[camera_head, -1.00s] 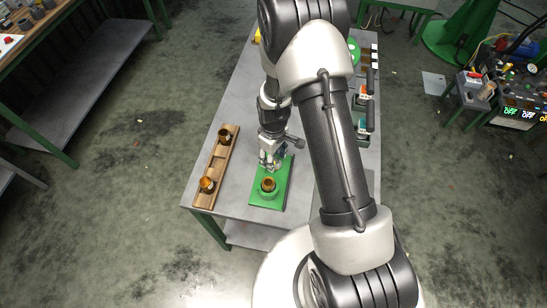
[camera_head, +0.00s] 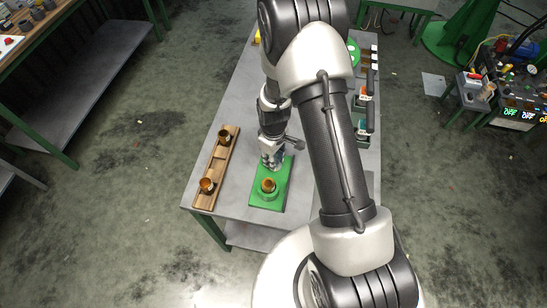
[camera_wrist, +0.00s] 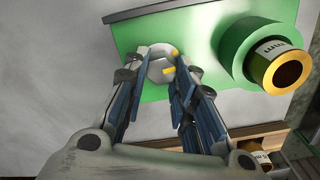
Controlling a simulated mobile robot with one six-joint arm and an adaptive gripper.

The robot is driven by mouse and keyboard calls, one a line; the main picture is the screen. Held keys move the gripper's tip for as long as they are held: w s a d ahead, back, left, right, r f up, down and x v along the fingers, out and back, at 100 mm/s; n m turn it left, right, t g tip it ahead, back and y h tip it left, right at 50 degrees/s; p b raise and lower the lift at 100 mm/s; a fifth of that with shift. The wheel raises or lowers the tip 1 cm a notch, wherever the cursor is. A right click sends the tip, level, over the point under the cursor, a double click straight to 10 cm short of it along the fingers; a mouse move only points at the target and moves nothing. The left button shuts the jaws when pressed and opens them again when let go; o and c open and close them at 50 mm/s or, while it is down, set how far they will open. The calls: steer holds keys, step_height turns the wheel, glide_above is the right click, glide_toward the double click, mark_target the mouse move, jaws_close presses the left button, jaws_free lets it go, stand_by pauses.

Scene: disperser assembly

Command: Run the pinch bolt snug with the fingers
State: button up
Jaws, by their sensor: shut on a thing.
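The green fixture (camera_head: 275,199) lies on the near end of the grey bench, with a raised green ring (camera_wrist: 232,50) around a brass-coloured cup (camera_head: 268,185). The cup also shows in the wrist view (camera_wrist: 283,71). My gripper (camera_head: 272,165) points down at the far part of the fixture, behind the cup. In the wrist view my gripper's fingers (camera_wrist: 161,62) are closed around a pale round piece, which I take to be the pinch bolt (camera_wrist: 160,70). The fingers hide its sides, and its thread and seating are not visible.
A wooden rack (camera_head: 212,172) with two brass-coloured cups (camera_head: 206,185) stands left of the fixture. Tools and holders (camera_head: 364,95) line the bench's right side, partly behind my arm. The bench between rack and fixture is clear.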

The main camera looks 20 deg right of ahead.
steer(key=shift+d+m+b, duration=0.1)
steer(key=shift+m+b, duration=0.3)
steer(key=shift+m, duration=1.1)
steer(key=o, duration=1.1)
steer(key=shift+c, duration=0.2)
steer(key=shift+r, duration=0.1)
step_height(320, 180, up, 12)
